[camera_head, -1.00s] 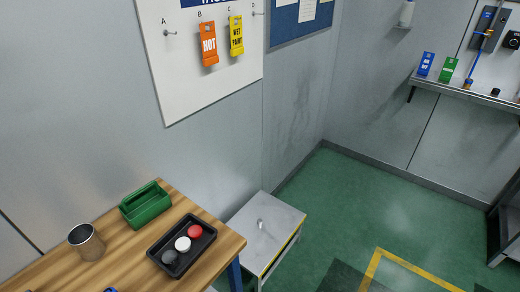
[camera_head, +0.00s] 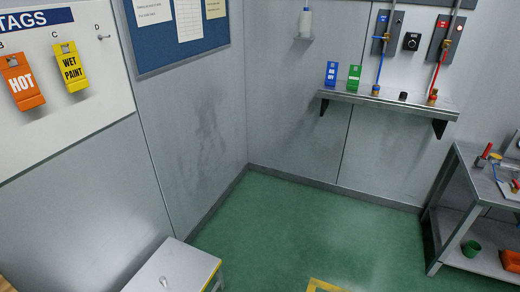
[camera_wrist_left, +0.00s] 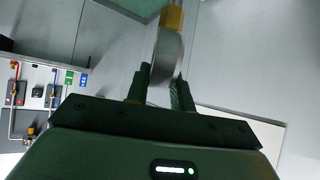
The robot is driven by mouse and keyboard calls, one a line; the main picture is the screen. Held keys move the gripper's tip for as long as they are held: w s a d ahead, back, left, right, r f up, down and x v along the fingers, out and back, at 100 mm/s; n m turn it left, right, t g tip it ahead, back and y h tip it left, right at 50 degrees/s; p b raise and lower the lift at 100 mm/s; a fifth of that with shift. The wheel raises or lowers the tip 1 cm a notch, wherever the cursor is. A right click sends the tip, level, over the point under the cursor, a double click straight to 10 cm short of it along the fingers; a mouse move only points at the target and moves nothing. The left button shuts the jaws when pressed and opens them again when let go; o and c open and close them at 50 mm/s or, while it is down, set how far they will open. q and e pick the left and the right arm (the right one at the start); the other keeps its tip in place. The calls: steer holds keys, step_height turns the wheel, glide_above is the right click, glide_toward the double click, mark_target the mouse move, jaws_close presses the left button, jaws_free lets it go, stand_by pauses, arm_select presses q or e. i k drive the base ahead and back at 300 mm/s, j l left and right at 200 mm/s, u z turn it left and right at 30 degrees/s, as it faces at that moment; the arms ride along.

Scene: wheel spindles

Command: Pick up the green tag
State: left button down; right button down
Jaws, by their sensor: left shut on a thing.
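The green tag (camera_head: 354,77) stands upright on the wall shelf in the head view, just right of a similar blue tag (camera_head: 331,73). The green tag also shows small and far off at the left of the left wrist view (camera_wrist_left: 69,78), beside the blue tag (camera_wrist_left: 84,80). My left gripper (camera_wrist_left: 160,86) is shut on a grey metallic thing (camera_wrist_left: 166,60) with a brass-coloured part above it. I cannot tell what this thing is. The gripper is well away from the green tag. My right gripper is in neither view.
The shelf (camera_head: 395,101) also carries brass fittings under blue and red hoses. A board with an orange HOT tag (camera_head: 20,80) and a yellow WET PAINT tag (camera_head: 70,66) is at left. A low cabinet (camera_head: 172,268) and a right-hand bench (camera_head: 470,190) flank clear green floor.

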mark_target(353, 76)
steer(key=i+l+z, duration=0.7)
steer(key=i+z, duration=0.6)
steer(key=i, duration=0.2)
steer(key=i+u, duration=0.15)
steer(key=i, duration=0.35)
steer(key=i+l+u, duration=0.15)
steer(key=i, duration=0.35)
steer(key=i+l+u, duration=0.1)
steer(key=i, duration=0.4)
steer(key=i+l+u, duration=0.15)
steer(key=i+l, duration=0.15)
steer(key=i, duration=0.2)
